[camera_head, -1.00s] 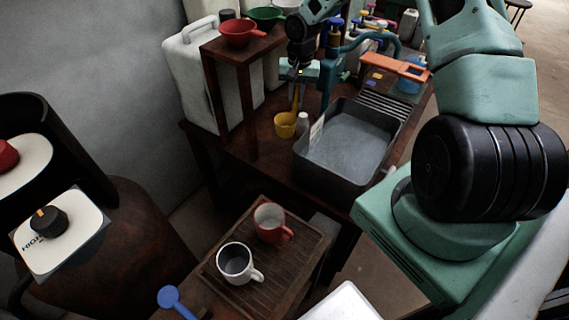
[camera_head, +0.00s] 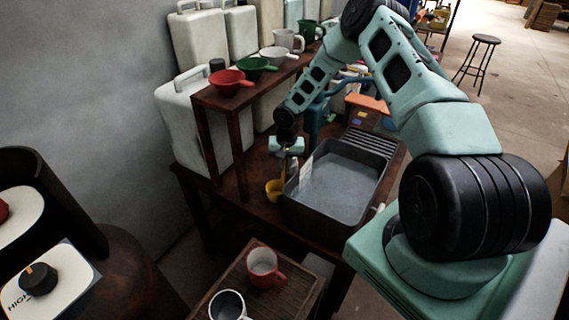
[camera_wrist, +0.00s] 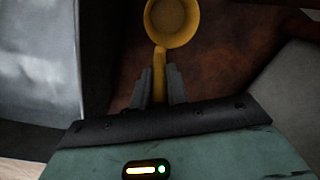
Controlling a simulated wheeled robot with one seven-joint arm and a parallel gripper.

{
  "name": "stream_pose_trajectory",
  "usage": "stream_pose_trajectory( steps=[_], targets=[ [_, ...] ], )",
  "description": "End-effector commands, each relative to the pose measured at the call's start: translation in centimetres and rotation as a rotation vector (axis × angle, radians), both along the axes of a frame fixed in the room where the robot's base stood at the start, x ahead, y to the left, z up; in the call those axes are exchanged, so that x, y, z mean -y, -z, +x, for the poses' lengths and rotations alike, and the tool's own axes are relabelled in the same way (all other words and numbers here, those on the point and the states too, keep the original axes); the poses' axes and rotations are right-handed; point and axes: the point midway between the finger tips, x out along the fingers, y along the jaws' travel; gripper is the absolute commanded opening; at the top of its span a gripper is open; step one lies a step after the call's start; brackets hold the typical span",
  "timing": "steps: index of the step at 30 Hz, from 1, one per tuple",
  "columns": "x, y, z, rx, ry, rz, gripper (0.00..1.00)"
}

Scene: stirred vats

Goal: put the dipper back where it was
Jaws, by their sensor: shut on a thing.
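The yellow dipper (camera_head: 274,190) hangs from my gripper (camera_head: 286,152) by its handle, cup end down, beside the left wall of the grey basin (camera_head: 330,217). In the wrist view my gripper (camera_wrist: 160,86) is shut on the dipper's handle, and the round cup (camera_wrist: 172,22) points away beyond the fingertips, over brown wood. Whether the cup touches the table or the basin wall I cannot tell.
A raised wooden shelf (camera_head: 240,100) left of the basin holds a red dipper (camera_head: 230,82), a green dipper (camera_head: 257,68) and a white one (camera_head: 279,55). White canisters (camera_head: 200,125) stand behind. A red mug (camera_head: 262,262) sits on a lower slatted tray.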

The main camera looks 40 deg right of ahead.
Motion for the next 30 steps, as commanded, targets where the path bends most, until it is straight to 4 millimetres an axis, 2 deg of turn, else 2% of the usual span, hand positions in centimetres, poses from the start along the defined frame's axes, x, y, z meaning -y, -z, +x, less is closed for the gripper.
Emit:
stream_pose_trajectory(
  steps=[8, 9, 11, 23, 26, 30],
  targets=[
    [0.0, 0.4, 0.0, 0.0, 0.001, 0.0, 0.0],
    [0.0, 0.3, 0.0, 0.0, 0.001, 0.0, 0.24],
    [0.0, 0.3, 0.0, -0.001, 0.001, 0.001, 0.37],
    [0.1, -0.4, 0.0, 0.002, 0.0, -0.001, 0.37],
    [0.2, -1.7, 0.1, 0.004, 0.001, -0.002, 0.37],
    [0.3, -4.4, -0.1, 0.005, 0.001, -0.002, 0.37]
  ],
)
